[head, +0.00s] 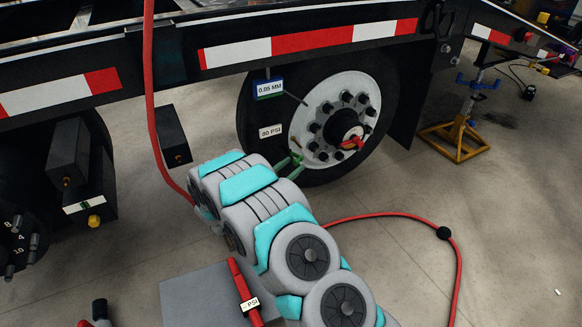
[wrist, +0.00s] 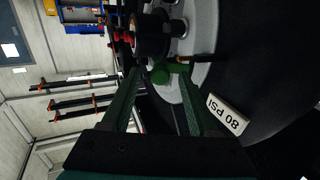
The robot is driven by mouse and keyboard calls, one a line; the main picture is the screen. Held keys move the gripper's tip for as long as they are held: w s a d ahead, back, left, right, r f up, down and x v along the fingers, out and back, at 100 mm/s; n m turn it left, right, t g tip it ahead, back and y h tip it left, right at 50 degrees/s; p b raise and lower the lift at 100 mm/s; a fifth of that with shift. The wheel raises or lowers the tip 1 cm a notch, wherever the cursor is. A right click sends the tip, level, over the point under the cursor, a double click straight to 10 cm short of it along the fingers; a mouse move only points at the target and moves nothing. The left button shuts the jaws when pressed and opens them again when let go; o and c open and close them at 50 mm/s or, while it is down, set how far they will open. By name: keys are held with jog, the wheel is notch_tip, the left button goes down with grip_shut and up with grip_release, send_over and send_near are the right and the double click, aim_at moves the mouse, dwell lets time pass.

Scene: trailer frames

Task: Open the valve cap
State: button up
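The valve cap appears as a small green round piece (wrist: 160,75) in the wrist view, at the wheel's pale hub rim. A short dark stem (wrist: 200,59) with a coppery part sits beside it. My gripper (wrist: 156,72) has two green fingers spread apart, with their tips on either side of the cap. A gap shows on the left side; contact on the right cannot be told. In the head view my gripper (head: 291,163) is at the lower left edge of the white hub (head: 322,150). The cap is too small to make out there.
The black tire (head: 257,115) bears a "80 PSI" label (head: 271,134); a blue "0.05 MM" tag (head: 269,88) hangs above. The trailer's striped rail (head: 312,40) runs overhead. A red hose (head: 150,95) hangs left and another (head: 450,275) lies right. A yellow jack stand (head: 457,139) stands right.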

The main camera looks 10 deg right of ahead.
grip_shut()
dwell(0.4)
jog(key=shift+w+a+r+m+g+h+p, duration=0.1)
jog(key=shift+a+r+m+g+h+p, duration=0.15)
jog(key=shift+p, duration=0.25)
jog(key=shift+w+a+f+m+g+h+p, duration=0.15)
jog(key=shift+a+m+g+h+p, duration=0.35)
jog(key=shift+m+g, duration=0.3)
jog(key=shift+d, duration=0.1)
jog(key=shift+o, duration=0.3)
grip_release()
